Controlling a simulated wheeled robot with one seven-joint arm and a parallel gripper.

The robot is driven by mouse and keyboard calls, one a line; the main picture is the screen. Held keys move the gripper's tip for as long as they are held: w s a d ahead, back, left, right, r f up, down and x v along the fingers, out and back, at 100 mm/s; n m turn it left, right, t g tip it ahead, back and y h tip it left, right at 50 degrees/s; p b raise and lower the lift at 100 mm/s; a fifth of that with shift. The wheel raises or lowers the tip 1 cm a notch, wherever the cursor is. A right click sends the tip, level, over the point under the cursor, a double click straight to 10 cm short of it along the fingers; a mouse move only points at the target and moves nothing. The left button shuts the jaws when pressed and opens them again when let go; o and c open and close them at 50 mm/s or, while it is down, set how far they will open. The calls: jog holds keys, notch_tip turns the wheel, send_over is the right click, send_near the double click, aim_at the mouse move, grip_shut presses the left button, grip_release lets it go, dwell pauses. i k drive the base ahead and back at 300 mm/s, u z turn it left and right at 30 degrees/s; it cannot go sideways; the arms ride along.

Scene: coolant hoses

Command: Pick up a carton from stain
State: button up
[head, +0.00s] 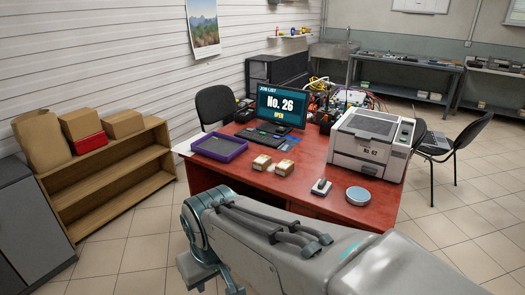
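Two small cartons, tan and white, sit close together on the red desk (322,178). One is the left carton (262,162), and the other is the right carton (284,168), slightly nearer to me. I cannot make out a stain around them. My arm fills the lower middle and right of the head view, in front of the desk and apart from the cartons. Its fingertips do not show, so I cannot see my gripper. The near edge of the desk is partly hidden behind my arm.
A purple tray (238,156), a monitor (281,106), a printer (346,150), a round grey tin (358,196) and a small grey device (321,187) stand on the desk. A wooden shelf (120,165) with larger boxes stands at left. Chairs flank the desk.

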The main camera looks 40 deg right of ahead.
aim_at(283, 168)
jog(key=z, duration=1)
jog(key=i, duration=1.65)
jog(key=z, duration=0.5)
